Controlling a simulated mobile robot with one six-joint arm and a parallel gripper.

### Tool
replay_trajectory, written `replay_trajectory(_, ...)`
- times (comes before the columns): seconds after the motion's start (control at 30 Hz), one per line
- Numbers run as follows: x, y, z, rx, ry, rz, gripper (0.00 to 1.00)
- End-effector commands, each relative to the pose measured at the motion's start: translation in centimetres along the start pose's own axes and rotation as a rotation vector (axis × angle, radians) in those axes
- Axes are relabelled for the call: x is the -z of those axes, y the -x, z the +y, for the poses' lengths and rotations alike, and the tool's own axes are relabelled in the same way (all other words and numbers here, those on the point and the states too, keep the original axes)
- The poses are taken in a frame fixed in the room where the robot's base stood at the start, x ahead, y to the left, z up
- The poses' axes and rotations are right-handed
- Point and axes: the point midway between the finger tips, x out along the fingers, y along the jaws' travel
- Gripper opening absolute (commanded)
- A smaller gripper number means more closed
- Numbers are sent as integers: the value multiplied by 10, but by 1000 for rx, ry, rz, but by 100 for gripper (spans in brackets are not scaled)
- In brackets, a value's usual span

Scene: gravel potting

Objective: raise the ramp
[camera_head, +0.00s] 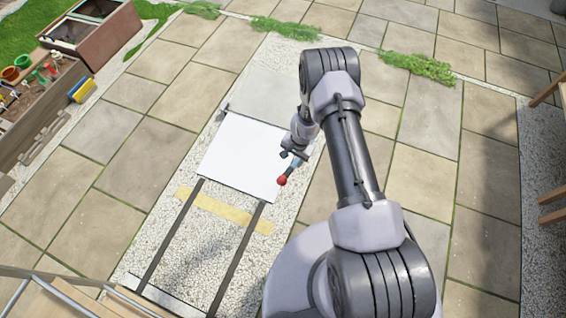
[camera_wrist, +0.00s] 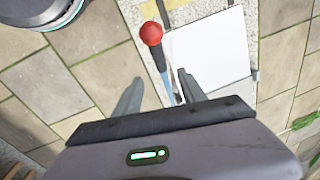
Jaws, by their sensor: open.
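A flat white panel (camera_head: 240,158), which seems to be part of the ramp, lies at the far end of two dark rails (camera_head: 168,236) on the gravel strip. It also shows in the wrist view (camera_wrist: 212,52). A lever with a red ball knob (camera_head: 281,181) stands at the panel's right edge. In the wrist view the red knob (camera_wrist: 151,34) is beyond my fingertips, and the dark shaft runs back between the fingers. My gripper (camera_wrist: 160,78) is open, with the shaft nearer its right finger. I cannot tell whether they touch.
A yellow strip (camera_head: 222,209) crosses the rails. A planter box (camera_head: 35,100) with pots and tools stands at the left. Wooden rails (camera_head: 50,296) are at the lower left, and wooden pieces (camera_head: 550,195) at the right edge. The paving between is clear.

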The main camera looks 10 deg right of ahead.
Motion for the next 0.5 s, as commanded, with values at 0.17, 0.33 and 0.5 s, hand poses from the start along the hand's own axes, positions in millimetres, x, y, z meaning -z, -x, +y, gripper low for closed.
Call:
replay_trajectory(0.17,-1,-60,2,-1,2,-2,49)
replay_trajectory(0.33,-1,-107,1,0,2,-2,49)
replay_trajectory(0.5,-1,-138,0,0,2,-1,49)
